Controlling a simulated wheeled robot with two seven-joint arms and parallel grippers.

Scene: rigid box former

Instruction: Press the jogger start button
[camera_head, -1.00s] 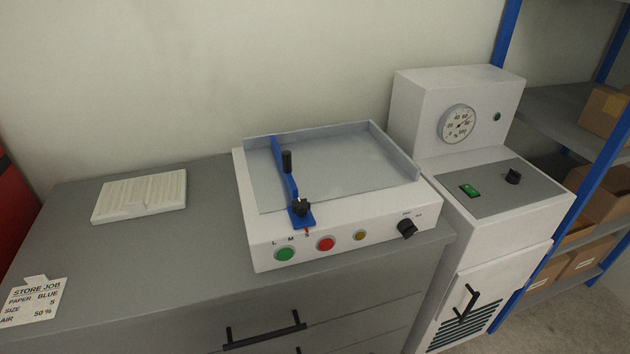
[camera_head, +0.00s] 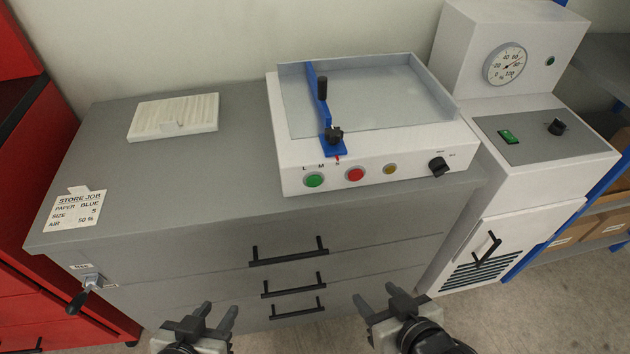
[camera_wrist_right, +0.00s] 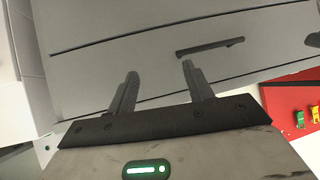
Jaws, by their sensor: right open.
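The jogger (camera_head: 380,160) is a white box with a grey tray on top, on the grey cabinet. Its front face carries a green button (camera_head: 314,180), a red button (camera_head: 355,174), a small amber button (camera_head: 390,169) and a black knob (camera_head: 438,166). A blue slide bar (camera_head: 322,98) with black knobs stands at the tray's left, at the S mark. My left gripper (camera_head: 217,316) is open and empty, low in front of the drawers. My right gripper (camera_head: 376,296) is open and empty, lower than the jogger; its fingers show in the right wrist view (camera_wrist_right: 158,82).
A white machine with a gauge (camera_head: 505,64) and green switch (camera_head: 508,136) stands right of the cabinet. A ribbed white block (camera_head: 174,116) and a job card (camera_head: 76,210) lie on the cabinet top (camera_head: 200,180). A crank (camera_head: 84,294) and drawer handles (camera_head: 289,250) protrude in front.

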